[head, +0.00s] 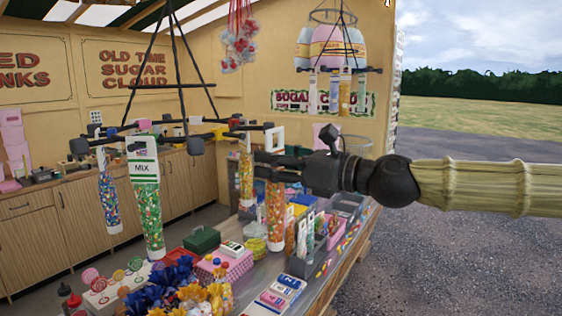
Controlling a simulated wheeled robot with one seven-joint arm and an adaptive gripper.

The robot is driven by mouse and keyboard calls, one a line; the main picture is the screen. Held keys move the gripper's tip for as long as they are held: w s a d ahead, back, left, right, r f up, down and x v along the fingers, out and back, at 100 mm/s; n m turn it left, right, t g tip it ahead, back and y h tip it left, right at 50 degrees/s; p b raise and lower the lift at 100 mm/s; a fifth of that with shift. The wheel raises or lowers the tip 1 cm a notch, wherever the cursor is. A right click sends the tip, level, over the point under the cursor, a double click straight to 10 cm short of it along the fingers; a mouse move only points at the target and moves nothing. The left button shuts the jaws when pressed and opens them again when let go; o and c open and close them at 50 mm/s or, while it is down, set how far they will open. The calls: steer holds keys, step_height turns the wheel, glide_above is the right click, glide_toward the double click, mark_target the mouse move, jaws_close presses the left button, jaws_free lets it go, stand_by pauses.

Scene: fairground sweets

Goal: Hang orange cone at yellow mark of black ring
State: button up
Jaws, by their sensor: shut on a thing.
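The black ring (172,140) hangs from black rods at the left, with short pegs sticking out around it. A yellow mark (214,134) shows on its right part. My gripper (268,164) comes in from the right and is shut on the orange cone (275,214), just below its white holed tag (274,137). The cone hangs upright below the fingers, right of the ring. In the picture the tag is close to a peg at the ring's right end; I cannot tell whether they touch.
A blue mixed cone (109,203), a green-topped MIX cone (149,205) and a yellow-orange cone (246,180) hang around the ring. A crowded sweets counter (325,284) lies below. A second hanging rack (340,70) with cones is at the back. Open ground is at the right.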

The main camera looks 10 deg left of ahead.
steer(key=shift+x, duration=2.9)
steer(key=shift+a, duration=0.2)
steer(key=shift+w+a, duration=0.2)
steer(key=shift+a, duration=0.5)
steer(key=shift+x, duration=0.75)
steer(key=shift+w+a, duration=0.1)
steer(key=shift+w, duration=0.05)
